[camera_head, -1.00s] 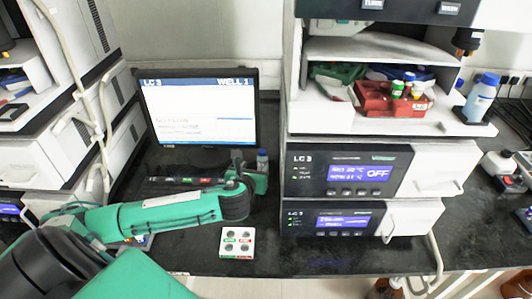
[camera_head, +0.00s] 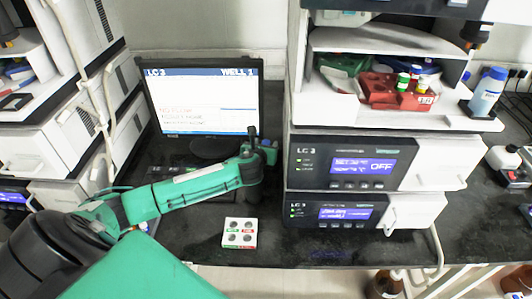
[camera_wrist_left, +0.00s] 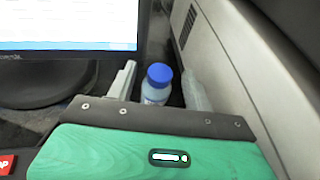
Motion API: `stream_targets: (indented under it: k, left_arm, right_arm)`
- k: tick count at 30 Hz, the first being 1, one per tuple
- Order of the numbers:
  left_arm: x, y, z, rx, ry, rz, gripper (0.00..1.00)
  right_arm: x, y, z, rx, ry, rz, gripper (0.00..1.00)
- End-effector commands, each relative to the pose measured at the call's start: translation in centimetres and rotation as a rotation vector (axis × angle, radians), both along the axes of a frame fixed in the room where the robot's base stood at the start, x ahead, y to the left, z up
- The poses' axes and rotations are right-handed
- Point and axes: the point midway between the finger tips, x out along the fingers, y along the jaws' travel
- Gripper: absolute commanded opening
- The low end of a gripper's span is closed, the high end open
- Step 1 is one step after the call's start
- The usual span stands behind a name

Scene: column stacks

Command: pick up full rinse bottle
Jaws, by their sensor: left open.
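A small bottle with a blue cap (camera_wrist_left: 158,82) stands in the gap between the monitor and the instrument's side, seen in the left wrist view. My left gripper (camera_wrist_left: 160,92) is open, with one finger on each side of this bottle and no clear grip on it. In the head view my left gripper (camera_head: 262,148) reaches to the right edge of the monitor and hides the bottle. Another blue-capped bottle (camera_head: 487,92) stands on the instrument's upper shelf at the right. My right gripper is not in view.
The monitor (camera_head: 200,105) is close on the left of the gripper, and the LC 3 instrument stack (camera_head: 300,150) on the right. A white block with several holes (camera_head: 240,233) lies on the black bench. A red tray (camera_head: 385,95) with vials sits on the shelf.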

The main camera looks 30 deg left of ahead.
Motion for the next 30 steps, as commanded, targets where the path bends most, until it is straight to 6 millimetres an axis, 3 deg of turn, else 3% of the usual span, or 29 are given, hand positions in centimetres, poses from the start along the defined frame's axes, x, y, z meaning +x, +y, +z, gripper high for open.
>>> stream_targets:
  k: [6, 14, 20, 30]
  left_arm:
    - [1.8, 0.6, -0.7, 0.0, 0.0, 0.001, 0.52]
    - [1.9, 0.7, -0.8, 0.001, 0.001, 0.0, 0.52]
    - [1.9, 0.7, -0.8, 0.0, 0.001, 0.0, 0.14]
    - [1.9, 0.8, -0.7, 0.0, 0.0, 0.0, 0.12]
  right_arm:
    - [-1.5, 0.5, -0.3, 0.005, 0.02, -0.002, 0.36]
    - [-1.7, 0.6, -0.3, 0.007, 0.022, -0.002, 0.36]
    - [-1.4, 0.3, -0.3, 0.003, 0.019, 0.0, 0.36]
    - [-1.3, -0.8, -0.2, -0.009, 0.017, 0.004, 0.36]
